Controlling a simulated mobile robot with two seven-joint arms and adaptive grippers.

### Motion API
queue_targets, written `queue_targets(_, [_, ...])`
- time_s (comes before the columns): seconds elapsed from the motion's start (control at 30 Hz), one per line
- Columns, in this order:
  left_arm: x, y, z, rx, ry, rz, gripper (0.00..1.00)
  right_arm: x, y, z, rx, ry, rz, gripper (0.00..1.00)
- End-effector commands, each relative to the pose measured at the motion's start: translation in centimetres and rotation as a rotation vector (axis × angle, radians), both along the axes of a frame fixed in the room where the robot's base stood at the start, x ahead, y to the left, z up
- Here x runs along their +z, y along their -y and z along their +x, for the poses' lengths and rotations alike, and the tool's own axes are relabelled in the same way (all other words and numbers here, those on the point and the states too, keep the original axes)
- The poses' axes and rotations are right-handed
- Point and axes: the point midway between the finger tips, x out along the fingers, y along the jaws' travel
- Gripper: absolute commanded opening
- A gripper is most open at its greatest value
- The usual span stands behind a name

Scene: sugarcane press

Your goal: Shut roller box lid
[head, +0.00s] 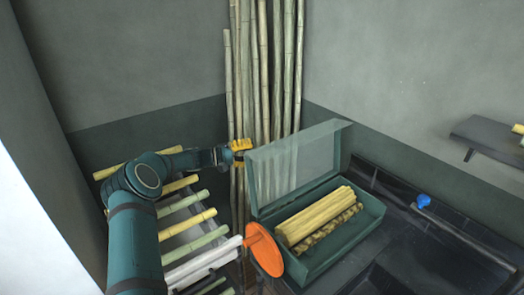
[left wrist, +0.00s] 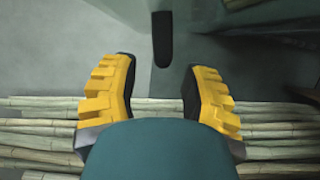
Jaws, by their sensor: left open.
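The roller box (head: 325,246) is a green box at the right of the head view. Its lid (head: 300,160) stands raised along the back left edge, with a see-through panel in a green frame. Yellow cane-like rollers (head: 318,215) lie inside the box. My right gripper is not in view.
Tall bamboo canes (head: 262,70) stand in the corner behind the lid. Cut canes (head: 190,222) lie on a rack under my left arm. An orange disc (head: 264,250) sits at the box's left front. A dark counter (head: 440,240) with a blue knob (head: 423,201) lies to the right.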

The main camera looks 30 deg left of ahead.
Motion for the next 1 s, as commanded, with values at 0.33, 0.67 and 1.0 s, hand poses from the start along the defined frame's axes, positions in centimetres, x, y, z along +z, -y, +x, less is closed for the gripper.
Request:
queue_targets(0.33, [-0.1,3.1,3.1,0.0,0.0,-0.001,0.46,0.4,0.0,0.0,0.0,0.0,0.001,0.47])
queue_targets(0.67, [-0.1,3.4,3.4,0.001,-0.001,-0.001,0.46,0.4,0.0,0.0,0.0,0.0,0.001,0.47])
queue_targets(1.0, [-0.1,3.4,3.3,0.0,-0.001,-0.001,0.0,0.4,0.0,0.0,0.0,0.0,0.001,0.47])
